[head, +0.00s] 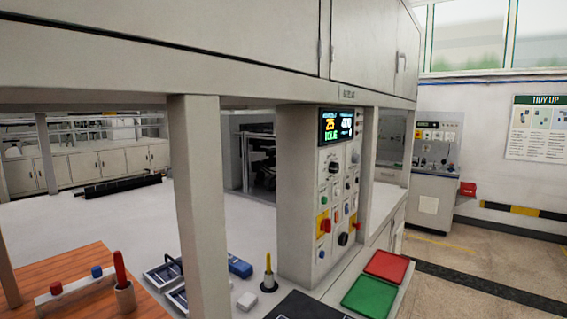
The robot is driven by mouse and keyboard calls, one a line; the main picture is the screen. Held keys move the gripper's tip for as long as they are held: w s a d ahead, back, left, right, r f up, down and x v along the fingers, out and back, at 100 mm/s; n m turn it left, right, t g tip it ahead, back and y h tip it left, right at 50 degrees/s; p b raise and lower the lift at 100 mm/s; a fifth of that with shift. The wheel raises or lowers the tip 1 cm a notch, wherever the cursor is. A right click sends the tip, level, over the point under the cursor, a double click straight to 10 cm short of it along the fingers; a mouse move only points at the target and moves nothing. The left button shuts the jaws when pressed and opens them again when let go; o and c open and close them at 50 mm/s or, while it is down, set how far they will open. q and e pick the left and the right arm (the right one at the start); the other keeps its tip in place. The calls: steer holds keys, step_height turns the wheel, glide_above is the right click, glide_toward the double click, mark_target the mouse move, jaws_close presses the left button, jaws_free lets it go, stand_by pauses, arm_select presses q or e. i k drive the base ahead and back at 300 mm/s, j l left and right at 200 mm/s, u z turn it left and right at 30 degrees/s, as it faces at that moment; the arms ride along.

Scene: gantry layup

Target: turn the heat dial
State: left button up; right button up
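A light grey control panel (311,190) stands upright right of the middle, with a lit screen (340,126) at its top. An upper black dial (333,168) and a lower black dial (343,239) are on its face. A red rotary switch (325,225) sits on a yellow plate. The labels are too small to read, so I cannot tell which one is the heat dial or where its pointer stands. Neither of my grippers is in view.
A grey post (201,200) stands left of the panel, under overhead cabinets (250,30). A red tray (387,266) and a green tray (370,296) lie right of the panel's foot. A blue object (240,266) and a yellow-handled tool (268,270) are on the bench before it.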

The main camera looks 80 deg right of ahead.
mark_target(334, 168)
steer(key=z, duration=2.9)
